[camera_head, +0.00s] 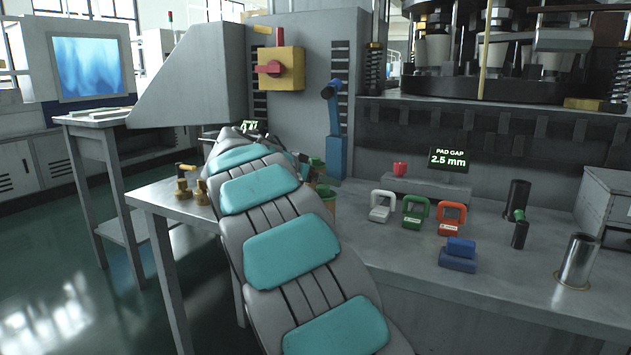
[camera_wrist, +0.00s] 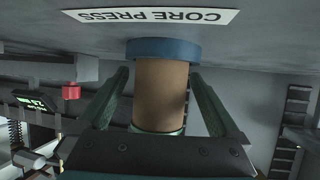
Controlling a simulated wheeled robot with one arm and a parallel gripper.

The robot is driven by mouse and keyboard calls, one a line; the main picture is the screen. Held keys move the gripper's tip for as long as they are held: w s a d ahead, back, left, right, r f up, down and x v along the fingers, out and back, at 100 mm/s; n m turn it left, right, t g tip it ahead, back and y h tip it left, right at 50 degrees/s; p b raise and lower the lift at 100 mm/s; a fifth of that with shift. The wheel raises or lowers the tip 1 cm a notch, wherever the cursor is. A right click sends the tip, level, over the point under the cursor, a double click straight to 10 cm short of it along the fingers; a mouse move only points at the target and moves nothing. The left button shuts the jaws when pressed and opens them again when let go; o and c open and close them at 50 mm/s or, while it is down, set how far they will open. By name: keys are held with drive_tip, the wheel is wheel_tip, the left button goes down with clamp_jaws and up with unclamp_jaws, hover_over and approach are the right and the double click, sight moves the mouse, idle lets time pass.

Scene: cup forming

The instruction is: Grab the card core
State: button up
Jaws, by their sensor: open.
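The card core (camera_wrist: 160,92) is a plain tan-brown cylinder in the middle of the wrist view. One end meets a blue ring (camera_wrist: 163,49), and a green band shows at its end nearer to me. My gripper (camera_wrist: 160,84) is open, with one dark green finger on each side of the core. A narrow gap shows along the left finger; I cannot tell whether the right finger touches. In the head view my arm hides most of the gripper. A small tan piece with a green rim (camera_head: 328,200) shows beside the arm; I cannot tell if it is the core.
An upside-down CORE PRESS label (camera_wrist: 152,16) is close by on a grey surface. A blue lever (camera_head: 332,105) stands on the machine. Several coloured blocks, dark cylinders and a metal cup (camera_head: 578,262) stand on the bench to the right of my arm.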

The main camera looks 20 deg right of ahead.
drive_tip(key=shift+x, duration=0.8)
drive_tip(key=c, duration=1.4)
drive_tip(key=shift+r, duration=0.1)
drive_tip(key=shift+c, duration=0.2)
